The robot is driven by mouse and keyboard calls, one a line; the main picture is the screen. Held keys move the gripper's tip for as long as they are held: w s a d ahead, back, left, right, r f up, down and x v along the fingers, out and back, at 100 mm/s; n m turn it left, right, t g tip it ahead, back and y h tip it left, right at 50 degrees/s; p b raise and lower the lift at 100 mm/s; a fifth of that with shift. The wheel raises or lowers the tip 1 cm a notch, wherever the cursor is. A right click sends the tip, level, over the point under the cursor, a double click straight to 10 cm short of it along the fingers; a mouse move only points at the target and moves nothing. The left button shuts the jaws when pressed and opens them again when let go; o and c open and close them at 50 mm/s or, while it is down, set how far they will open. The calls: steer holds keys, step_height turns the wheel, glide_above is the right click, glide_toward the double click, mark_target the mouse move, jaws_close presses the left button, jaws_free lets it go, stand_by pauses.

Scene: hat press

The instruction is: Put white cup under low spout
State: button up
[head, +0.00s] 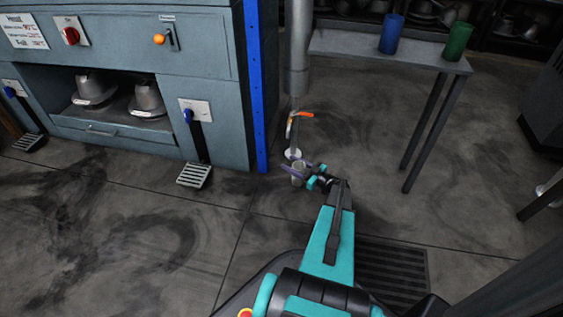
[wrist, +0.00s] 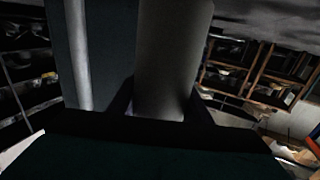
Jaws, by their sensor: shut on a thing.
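My gripper (head: 303,170) is shut on a pale grey-white cup (head: 298,178), which looks upright and held clear of the floor. In the wrist view the cup (wrist: 172,60) stands as a shaded cylinder between the two dark fingers of my gripper (wrist: 160,103). I cannot tell whether the cup touches that base.
The grey machine (head: 215,80) with a blue corner post (head: 254,90) stands at left. A vertical pipe (head: 298,50) rises behind the tap. A table (head: 350,45) at right holds a blue cup (head: 391,34) and a green cup (head: 458,41). The front floor is clear.

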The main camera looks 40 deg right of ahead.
steer(key=w+d+b, duration=0.2)
steer(key=w+b, duration=0.1)
steer(key=w, duration=0.5)
steer(key=shift+f, duration=0.35)
steer(key=shift+w+f+b, duration=0.35)
steer(key=shift+f+b, duration=0.5)
steer(key=shift+f, duration=0.1)
steer(key=shift+w+f+b, duration=0.3)
steer(key=shift+f+b, duration=0.5)
steer(key=shift+f, duration=0.1)
steer(key=shift+d+f, duration=0.1)
steer(key=o, duration=1.4)
